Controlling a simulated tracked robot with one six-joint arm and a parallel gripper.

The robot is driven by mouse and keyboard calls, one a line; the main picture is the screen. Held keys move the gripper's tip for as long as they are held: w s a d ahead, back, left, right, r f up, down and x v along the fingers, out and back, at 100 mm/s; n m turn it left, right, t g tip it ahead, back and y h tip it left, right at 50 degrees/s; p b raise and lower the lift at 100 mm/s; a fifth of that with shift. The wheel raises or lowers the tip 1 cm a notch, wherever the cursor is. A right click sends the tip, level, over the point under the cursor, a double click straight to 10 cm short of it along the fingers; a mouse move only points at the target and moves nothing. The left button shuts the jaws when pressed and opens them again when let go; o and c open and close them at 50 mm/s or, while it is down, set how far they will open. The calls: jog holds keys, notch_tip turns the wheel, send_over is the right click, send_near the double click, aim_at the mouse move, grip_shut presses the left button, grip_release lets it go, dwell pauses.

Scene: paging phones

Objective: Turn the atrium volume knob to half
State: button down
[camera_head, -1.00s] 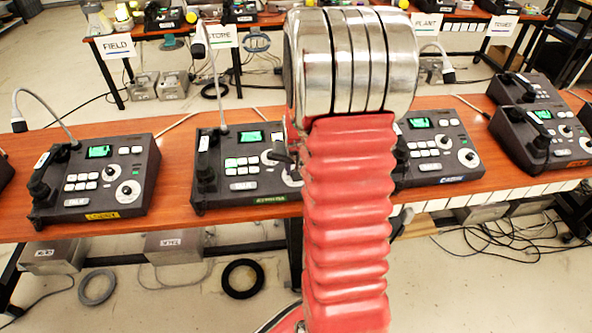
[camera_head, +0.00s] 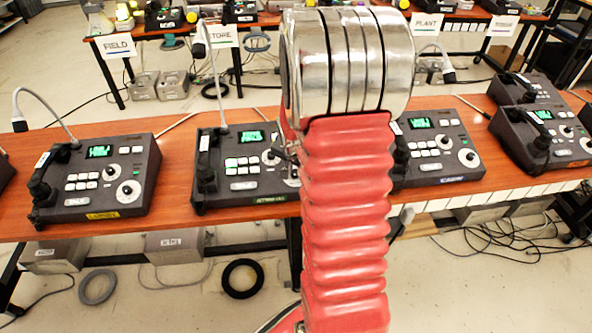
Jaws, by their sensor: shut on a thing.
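The second desk phone (camera_head: 243,187) from the left, dark grey with a green display (camera_head: 250,137) and a green label (camera_head: 270,199), stands on the wooden table. I cannot read the label surely as "atrium". My gripper (camera_head: 286,160) is at the right part of this phone, beside my red arm, and is shut on a knob there. The fingertips are small and dark in the picture, and my arm hides part of them. A white dial edge (camera_head: 292,182) shows just below. The knob's pointer angle cannot be read.
A similar phone (camera_head: 97,182) with a yellow label stands to the left. Another (camera_head: 440,160) with a blue label stands to the right, partly behind my arm. Gooseneck microphones (camera_head: 20,124) rise between them. More phones stand farther right.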

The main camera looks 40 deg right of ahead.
jog(key=shift+d, duration=0.1)
jog(key=c, duration=1.6)
grip_release()
jog(key=shift+o, duration=0.2)
jog(key=shift+s+r, duration=0.1)
jog(key=shift+r, duration=0.05)
jog(key=v, duration=1.3)
jog(key=shift+s+r, duration=0.15)
jog(key=shift+s, duration=0.05)
jog(key=s+a+r+n+y, duration=0.1)
jog(key=s+a+r+n, duration=0.2)
jog(key=a, duration=0.6)
jog(key=s+a+r+n+t+y, duration=0.1)
jog(key=s+a+r+n, duration=0.2)
jog(key=a, duration=0.6)
jog(key=s+a+r+n+t+y, duration=0.1)
jog(key=s+a+r+n, duration=0.2)
jog(key=s+a+n, duration=0.3)
jog(key=a+n, duration=0.1)
jog(key=a, duration=0.3)
jog(key=shift+s+r+n, duration=0.25)
jog(key=shift+s+n, duration=0.05)
jog(key=shift+n, duration=0.1)
